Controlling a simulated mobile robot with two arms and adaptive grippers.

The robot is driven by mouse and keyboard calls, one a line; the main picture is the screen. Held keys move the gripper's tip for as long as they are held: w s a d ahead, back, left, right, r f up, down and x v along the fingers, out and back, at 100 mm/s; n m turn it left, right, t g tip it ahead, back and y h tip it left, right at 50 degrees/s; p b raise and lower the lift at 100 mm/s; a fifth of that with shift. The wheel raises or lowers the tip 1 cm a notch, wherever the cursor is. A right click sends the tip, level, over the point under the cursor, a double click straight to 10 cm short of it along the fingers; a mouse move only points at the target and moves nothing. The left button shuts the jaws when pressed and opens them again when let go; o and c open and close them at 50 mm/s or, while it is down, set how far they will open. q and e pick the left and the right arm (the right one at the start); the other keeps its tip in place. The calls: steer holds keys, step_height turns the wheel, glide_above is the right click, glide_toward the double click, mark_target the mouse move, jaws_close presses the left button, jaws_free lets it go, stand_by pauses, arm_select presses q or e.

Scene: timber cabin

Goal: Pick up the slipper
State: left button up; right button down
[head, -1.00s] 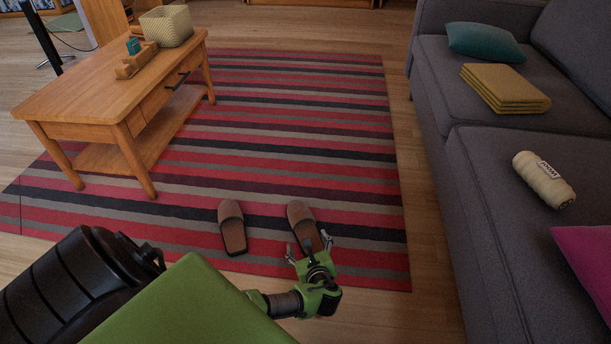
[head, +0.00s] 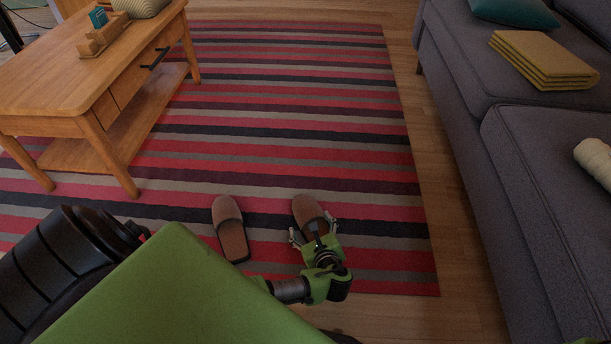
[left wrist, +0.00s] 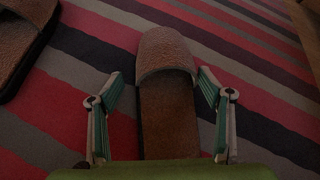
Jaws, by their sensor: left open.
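Two brown slippers lie on the striped rug (head: 330,120). The right slipper (head: 307,207) has my left gripper (head: 315,232) over its open heel end. In the left wrist view that slipper (left wrist: 167,60) lies between the two spread fingers of my left gripper (left wrist: 160,95), its toe pointing away. The fingers are open, one on each side of it; I cannot tell whether they touch it. The left slipper (head: 229,225) lies a short way to the left, and part of it (left wrist: 22,40) shows at the top left of the wrist view. My right gripper is not in view.
A wooden coffee table (head: 60,80) stands at the left, holding a wooden organizer (head: 103,38) and a woven basket (head: 140,8). A grey sofa (head: 480,130) runs along the right, with a folded yellow blanket (head: 543,58). The rug beyond the slippers is clear.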

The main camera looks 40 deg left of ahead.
arm_select(q)
steer(key=c, duration=1.3)
steer(key=shift+r, duration=0.1)
